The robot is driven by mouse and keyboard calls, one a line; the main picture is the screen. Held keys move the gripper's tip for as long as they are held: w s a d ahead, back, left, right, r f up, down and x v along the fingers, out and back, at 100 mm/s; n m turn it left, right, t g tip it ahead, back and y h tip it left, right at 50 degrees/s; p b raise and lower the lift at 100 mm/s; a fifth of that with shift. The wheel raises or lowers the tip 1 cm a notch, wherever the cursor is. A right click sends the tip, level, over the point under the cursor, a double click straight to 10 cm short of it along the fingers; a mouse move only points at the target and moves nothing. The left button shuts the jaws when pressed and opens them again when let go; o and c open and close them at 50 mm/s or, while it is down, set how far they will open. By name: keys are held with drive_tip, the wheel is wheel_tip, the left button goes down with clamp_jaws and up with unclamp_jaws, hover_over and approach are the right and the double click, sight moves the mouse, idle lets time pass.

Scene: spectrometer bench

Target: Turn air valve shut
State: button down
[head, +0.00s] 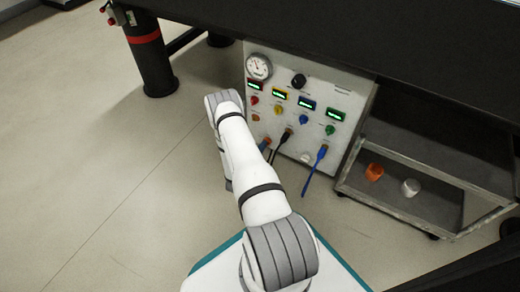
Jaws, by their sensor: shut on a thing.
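No part is plainly marked as the air valve. A small red and metal fitting (114,14) sits by the top of the black table leg and may be the valve, but it is too small to tell its setting. A white control panel (315,75) carries a round gauge (258,66), a black knob (299,80) and several coloured knobs under green displays. My white and grey arm stands in front of the panel's left side. My gripper is hidden behind the arm, so its jaws and anything in them do not show.
A dark table top (360,35) overhangs the panel. Black and blue cables (316,172) hang from its lower sockets. A low metal cart (400,205) at right holds an orange cup (374,171) and a white cup (410,187). The floor (80,160) at left is clear.

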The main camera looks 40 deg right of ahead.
drive_tip(key=shift+w+d+r, duration=0.2)
drive_tip(key=shift+w+d, duration=0.05)
drive_tip(key=shift+d, duration=0.5)
drive_tip(key=c, duration=1.9)
unclamp_jaws()
drive_tip(key=shift+o, duration=1.4)
drive_tip(key=shift+a, duration=0.15)
drive_tip(key=o, duration=0.6)
drive_tip(key=p+v, duration=0.3)
drive_tip(key=v, duration=0.5)
drive_tip(key=shift+f+p, duration=0.1)
drive_tip(key=shift+p, duration=0.3)
drive_tip(key=shift+s+a+f, duration=0.1)
drive_tip(key=shift+s+a, duration=0.15)
drive_tip(key=shift+a, duration=0.2)
